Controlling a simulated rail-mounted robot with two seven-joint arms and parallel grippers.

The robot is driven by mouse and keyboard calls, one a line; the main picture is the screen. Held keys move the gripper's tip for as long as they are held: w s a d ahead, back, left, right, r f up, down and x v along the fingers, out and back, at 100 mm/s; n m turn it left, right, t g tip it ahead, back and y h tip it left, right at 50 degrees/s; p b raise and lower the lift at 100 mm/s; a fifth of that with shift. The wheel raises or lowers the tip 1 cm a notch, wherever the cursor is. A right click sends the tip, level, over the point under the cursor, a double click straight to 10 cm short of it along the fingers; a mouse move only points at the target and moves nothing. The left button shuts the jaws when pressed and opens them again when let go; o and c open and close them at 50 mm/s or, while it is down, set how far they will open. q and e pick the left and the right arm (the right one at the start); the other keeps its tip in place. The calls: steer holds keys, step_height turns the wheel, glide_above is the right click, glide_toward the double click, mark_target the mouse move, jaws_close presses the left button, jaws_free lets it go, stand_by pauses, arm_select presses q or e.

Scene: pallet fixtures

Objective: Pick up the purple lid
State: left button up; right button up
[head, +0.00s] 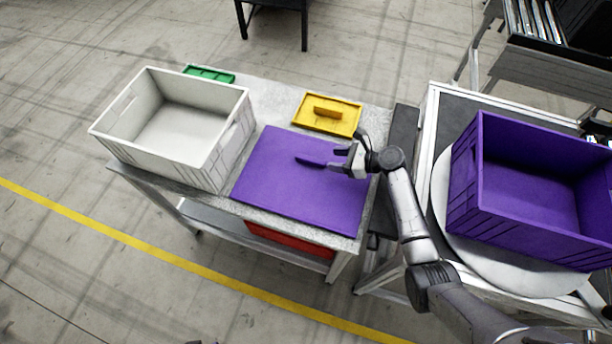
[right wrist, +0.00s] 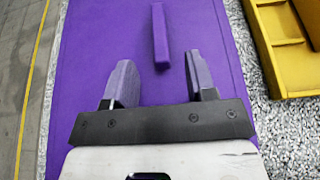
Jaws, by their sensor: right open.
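The purple lid (head: 285,201) lies flat on the grey speckled table. It has a raised bar handle (head: 312,161) near its middle. My right gripper (head: 339,159) is above the lid at the right end of the handle, with its fingers pointing left. In the right wrist view the gripper (right wrist: 158,85) is open and empty. The handle (right wrist: 160,40) lies ahead of the fingertips, roughly in line with the gap between them, and the lid (right wrist: 90,45) fills most of the view below. My left gripper is not in view.
A white crate (head: 215,157) stands left of the lid. A yellow lid (head: 345,121) and a green lid (head: 222,76) lie at the back. A red item (head: 290,241) is under the table's front edge. A purple crate (head: 500,222) stands on a round turntable (head: 440,190) at right.

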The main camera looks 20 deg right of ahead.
mark_target(311, 159)
steer(key=shift+x, duration=1.15)
steer(key=b+x, duration=0.1)
steer(key=x, duration=0.3)
steer(key=shift+a+f, duration=0.1)
steer(key=shift+f, duration=0.15)
steer(key=shift+w+a+f+b, duration=0.2)
steer(key=shift+w+a+b, duration=0.1)
steer(key=shift+a+b, duration=0.1)
jaws_close()
